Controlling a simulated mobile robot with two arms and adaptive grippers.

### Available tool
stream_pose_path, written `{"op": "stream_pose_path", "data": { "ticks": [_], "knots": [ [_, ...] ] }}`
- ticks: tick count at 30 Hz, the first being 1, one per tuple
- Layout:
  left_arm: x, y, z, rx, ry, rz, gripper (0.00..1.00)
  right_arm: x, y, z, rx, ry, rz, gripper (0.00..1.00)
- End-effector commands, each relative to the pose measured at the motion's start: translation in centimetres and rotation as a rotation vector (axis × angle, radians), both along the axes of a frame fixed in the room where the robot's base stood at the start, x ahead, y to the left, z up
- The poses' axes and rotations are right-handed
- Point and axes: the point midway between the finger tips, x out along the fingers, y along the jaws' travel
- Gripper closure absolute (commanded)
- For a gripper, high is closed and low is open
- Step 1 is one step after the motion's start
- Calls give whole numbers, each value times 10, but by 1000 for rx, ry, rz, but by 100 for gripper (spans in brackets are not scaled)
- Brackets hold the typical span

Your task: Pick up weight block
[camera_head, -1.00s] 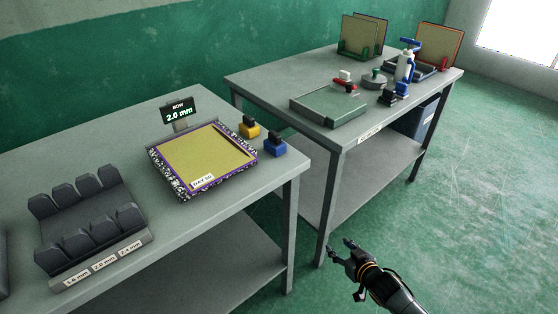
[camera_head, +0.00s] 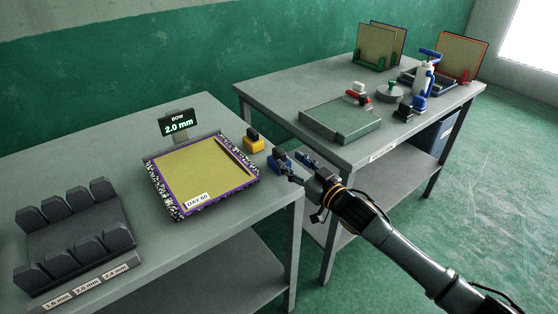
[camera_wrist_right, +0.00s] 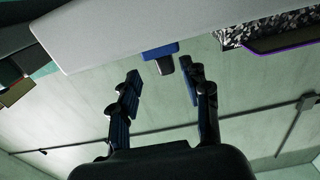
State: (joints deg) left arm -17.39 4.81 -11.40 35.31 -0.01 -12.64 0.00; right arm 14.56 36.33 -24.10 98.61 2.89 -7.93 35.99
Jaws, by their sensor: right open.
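A small blue block (camera_head: 276,155) with a dark top stands at the right edge of the near table, partly hidden by my right gripper (camera_head: 288,164). In the right wrist view the blue block (camera_wrist_right: 160,50) shows just beyond the open fingers (camera_wrist_right: 160,75), with its dark knob between their tips. Nothing is held. A yellow block (camera_head: 253,143) with a dark top stands just behind it. Several dark grey blocks (camera_head: 77,204) sit in a labelled rack at the left. Which one is the weight block I cannot tell. My left gripper is not in view.
A framed yellow panel (camera_head: 200,175) marked DAY 60 lies left of the blue block, with a 2.0 mm display (camera_head: 178,123) behind it. A second table (camera_head: 300,95) holds a green tray (camera_head: 340,119), a spray bottle (camera_head: 425,77) and upright boards. A gap separates the tables.

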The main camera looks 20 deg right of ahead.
Motion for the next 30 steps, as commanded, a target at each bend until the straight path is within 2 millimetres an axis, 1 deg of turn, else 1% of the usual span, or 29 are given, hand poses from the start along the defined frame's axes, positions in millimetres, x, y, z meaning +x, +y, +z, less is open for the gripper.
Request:
{"op": "stream_pose_path", "data": {
  "ticks": [5,10,12,15,23,24,26,27,30],
  "knots": [
    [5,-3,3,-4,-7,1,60,10,5,3,0,-1,0,53],
    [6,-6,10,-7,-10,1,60,33,19,9,0,-2,1,53],
    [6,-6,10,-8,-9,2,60,42,22,7,-1,-1,-1,53],
    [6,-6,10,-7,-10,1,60,49,25,6,-2,-2,0,53],
    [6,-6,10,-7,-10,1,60,51,26,5,-2,-1,0,53],
    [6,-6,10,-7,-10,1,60,51,26,5,-2,-1,0,61],
    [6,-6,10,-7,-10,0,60,51,26,5,-2,-1,0,73],
    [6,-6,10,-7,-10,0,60,51,26,5,-2,-1,0,81],
    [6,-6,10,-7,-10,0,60,51,25,5,-2,-1,0,100]
  ]
}}
